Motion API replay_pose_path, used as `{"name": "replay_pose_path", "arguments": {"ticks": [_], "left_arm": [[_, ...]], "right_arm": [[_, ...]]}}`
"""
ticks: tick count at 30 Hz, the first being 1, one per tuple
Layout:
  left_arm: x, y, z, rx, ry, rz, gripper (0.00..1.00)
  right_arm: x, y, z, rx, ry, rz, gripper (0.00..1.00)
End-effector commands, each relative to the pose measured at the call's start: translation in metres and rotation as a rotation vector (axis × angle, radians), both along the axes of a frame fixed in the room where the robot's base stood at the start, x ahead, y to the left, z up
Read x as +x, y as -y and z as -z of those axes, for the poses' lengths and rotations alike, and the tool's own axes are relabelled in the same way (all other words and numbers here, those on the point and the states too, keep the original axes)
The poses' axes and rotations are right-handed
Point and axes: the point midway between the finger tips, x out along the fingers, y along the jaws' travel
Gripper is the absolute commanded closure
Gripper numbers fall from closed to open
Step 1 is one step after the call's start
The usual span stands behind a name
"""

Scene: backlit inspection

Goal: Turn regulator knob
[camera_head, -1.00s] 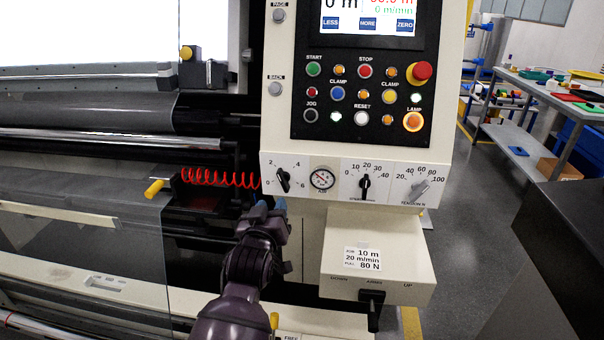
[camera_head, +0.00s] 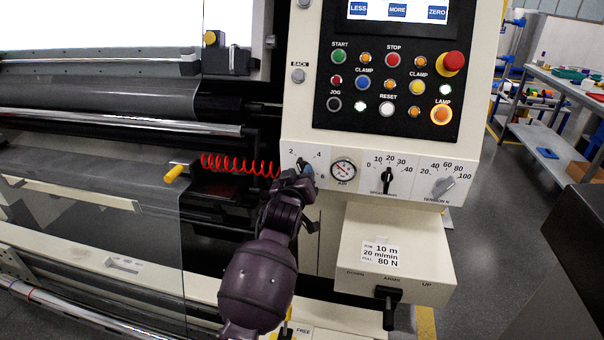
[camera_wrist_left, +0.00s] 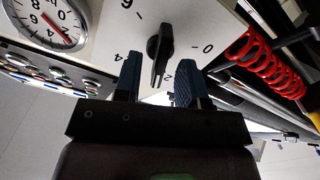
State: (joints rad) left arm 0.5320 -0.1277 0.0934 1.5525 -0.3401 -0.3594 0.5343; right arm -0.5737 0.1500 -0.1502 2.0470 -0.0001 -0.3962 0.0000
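The regulator knob (camera_wrist_left: 160,48) is a black pointer knob on a white plate with a dial marked 0 to 6. In the left wrist view it stands just beyond and between the blue fingertips. My left gripper (camera_wrist_left: 159,62) is open, with a finger on either side of the knob's line and a visible gap to each. In the head view my left gripper (camera_head: 304,173) is in front of the dial and hides most of the knob. Contact cannot be told there. My right gripper is not in view.
A round pressure gauge (camera_head: 343,170) sits right of the dial, followed by a black speed knob (camera_head: 387,181) and a grey tension knob (camera_head: 443,186). A red coiled hose (camera_head: 238,164) runs close on the left. A cream box (camera_head: 392,256) with a lever juts out below.

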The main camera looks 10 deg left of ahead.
Motion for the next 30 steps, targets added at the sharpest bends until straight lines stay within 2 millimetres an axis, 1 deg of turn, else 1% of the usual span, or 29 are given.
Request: {"name": "replay_pose_path", "arguments": {"ticks": [1,6,15,17,21,23,30], "left_arm": [[0.005,0.0,0.001,0.0,-0.001,0.0,0.63],[0.013,0.0,0.001,0.0,-0.001,0.0,0.63],[0.014,0.0,0.0,-0.001,0.0,0.0,0.63],[0.014,0.0,0.0,-0.001,0.0,0.0,0.7],[0.014,0.0,0.0,-0.001,0.0,0.0,0.92],[0.014,0.0,0.0,-0.001,0.0,0.0,1.0],[0.014,0.0,-0.001,0.006,0.0,0.0,1.0]], "right_arm": [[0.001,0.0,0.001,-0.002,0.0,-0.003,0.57],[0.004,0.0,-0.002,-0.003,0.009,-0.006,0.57],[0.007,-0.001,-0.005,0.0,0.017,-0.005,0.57],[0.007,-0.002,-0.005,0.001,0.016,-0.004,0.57],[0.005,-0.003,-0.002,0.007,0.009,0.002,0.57],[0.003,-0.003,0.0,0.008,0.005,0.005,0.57],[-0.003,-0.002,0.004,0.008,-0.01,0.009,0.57]]}}
